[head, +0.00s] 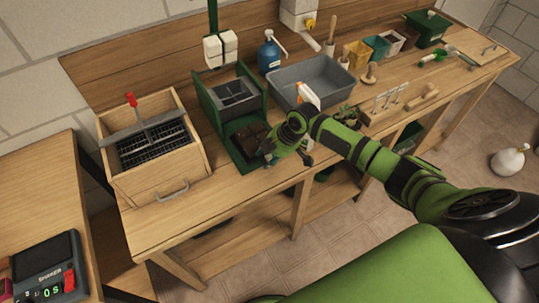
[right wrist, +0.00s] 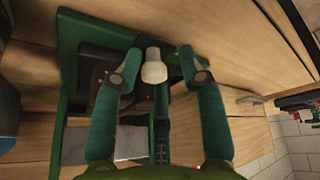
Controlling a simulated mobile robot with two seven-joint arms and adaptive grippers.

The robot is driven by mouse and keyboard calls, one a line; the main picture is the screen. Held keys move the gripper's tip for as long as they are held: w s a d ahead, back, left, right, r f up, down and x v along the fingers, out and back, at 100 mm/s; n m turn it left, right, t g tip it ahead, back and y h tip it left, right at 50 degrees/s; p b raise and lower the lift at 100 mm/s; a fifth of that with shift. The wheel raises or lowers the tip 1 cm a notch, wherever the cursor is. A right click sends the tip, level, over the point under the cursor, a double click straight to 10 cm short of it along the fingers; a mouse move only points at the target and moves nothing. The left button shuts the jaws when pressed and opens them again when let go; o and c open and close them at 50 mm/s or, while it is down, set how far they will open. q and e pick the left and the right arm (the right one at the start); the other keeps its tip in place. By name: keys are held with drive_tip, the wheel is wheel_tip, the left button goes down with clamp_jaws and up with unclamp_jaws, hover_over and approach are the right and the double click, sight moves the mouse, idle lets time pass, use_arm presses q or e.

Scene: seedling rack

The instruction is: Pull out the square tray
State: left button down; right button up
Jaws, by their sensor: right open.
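A green stand (head: 203,101) on the bench holds a grey square frame with openings (head: 236,92). A dark brown square tray (head: 247,134) lies on the stand's low front part; I take it as the square tray. My right gripper (head: 284,158) is open at its front right, with nothing visibly held. In the right wrist view the fingers of my right gripper (right wrist: 160,76) spread over the green stand (right wrist: 70,45), with part of the dark tray (right wrist: 97,73) between and beyond them. A pale rounded knob (right wrist: 153,67) shows between the fingertips. Contact cannot be told. My left gripper is not in view.
A wooden box (head: 190,170) with a drawer handle stands left of the stand. A grey basin (head: 325,78), a white and orange bottle (head: 308,95) and a blue bottle (head: 269,55) stand behind and right. The bench's front strip is clear left of my gripper.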

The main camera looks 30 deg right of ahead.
drive_tip(key=shift+d+f, duration=0.1)
drive_tip(key=shift+d+r, duration=0.1)
drive_tip(key=shift+r, duration=0.1)
drive_tip(key=v, duration=1.1)
drive_tip(key=shift+r, duration=0.35)
drive_tip(key=shift+s, duration=0.1)
